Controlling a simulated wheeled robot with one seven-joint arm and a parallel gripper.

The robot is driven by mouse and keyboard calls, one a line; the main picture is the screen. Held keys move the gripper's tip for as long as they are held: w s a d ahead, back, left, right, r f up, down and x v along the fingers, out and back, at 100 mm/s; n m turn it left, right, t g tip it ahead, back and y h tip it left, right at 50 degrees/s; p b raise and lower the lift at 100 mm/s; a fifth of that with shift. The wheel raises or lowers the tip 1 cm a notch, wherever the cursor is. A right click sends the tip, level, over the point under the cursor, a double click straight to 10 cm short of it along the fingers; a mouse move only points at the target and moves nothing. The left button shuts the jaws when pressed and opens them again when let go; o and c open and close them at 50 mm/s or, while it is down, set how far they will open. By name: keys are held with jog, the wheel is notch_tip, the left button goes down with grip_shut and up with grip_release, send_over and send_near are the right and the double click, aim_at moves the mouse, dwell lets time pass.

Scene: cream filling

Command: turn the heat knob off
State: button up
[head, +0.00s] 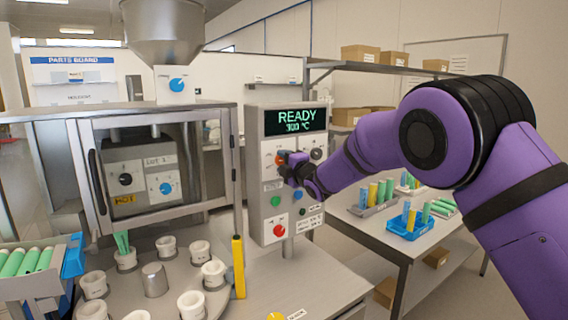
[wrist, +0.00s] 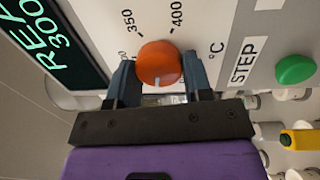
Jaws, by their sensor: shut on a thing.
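The heat knob is an orange round knob (wrist: 160,62) on the panel, with dial marks 350, 400 and °C around it. A small pale mark shows on its lower edge in the wrist view. My gripper (wrist: 158,74) has one finger on each side of the knob and is shut on it. In the head view, the knob (head: 280,158) shows at the left of my gripper (head: 288,165), partly covered. The display (head: 296,121) above reads READY and 300 °C.
A green button (wrist: 296,69) sits beside the STEP label. The panel also has a red button (head: 279,231). A glass-doored oven (head: 150,170) stands at left. White cups (head: 200,250) stand in front, near a yellow post (head: 239,267). A side table holds a blue rack (head: 408,230).

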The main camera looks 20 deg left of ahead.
jog(key=shift+f+n+g+y, duration=0.1)
jog(key=shift+n+g+y, duration=0.1)
jog(key=shift+n, duration=2.1)
jog(key=shift+f+n+g+y, duration=0.1)
jog(key=shift+n+g, duration=0.1)
jog(key=shift+n, duration=2.1)
jog(key=o, duration=0.9)
jog(key=shift+o, duration=0.2)
jog(key=shift+d, duration=0.1)
jog(key=v, duration=1)
jog(key=shift+s+d, duration=0.25)
